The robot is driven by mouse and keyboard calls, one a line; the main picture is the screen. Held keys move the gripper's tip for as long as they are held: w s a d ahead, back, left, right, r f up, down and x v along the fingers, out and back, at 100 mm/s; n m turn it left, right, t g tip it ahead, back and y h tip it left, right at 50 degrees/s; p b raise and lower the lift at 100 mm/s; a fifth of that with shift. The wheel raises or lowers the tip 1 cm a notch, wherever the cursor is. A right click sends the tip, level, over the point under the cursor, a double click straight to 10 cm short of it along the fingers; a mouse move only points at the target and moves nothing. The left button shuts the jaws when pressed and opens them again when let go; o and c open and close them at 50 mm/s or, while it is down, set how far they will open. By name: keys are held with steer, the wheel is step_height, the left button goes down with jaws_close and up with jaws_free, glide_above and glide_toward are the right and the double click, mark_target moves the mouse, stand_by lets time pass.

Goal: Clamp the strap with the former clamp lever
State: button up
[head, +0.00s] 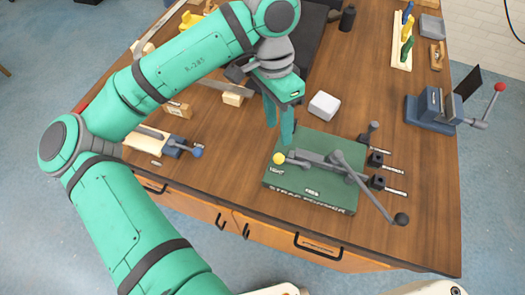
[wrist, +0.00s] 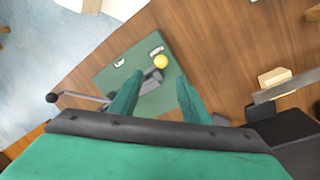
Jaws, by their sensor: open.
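The strap former is a dark green plate (head: 310,197) with grey metal parts near the front edge of the bench. A short lever with a yellow ball knob (head: 278,158) sits at its left; the knob also shows in the wrist view (wrist: 160,61). A long grey lever ends in a black ball knob (head: 401,219) at the right. I cannot tell the strap apart from the grey bars. My gripper (head: 280,138) is open and empty, pointing down above the plate's back left, near the yellow knob. In the wrist view its fingers (wrist: 159,88) are apart, over the plate.
A pale block (head: 323,106) stands behind the former. Black stops with rods (head: 377,182) lie at its right.

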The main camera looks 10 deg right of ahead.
mark_target(279, 155)
steer(key=f, duration=0.3)
steer(key=s+f, duration=0.1)
steer(key=f, duration=0.6)
steer(key=shift+s+f, duration=0.3)
steer(key=shift+s, duration=0.1)
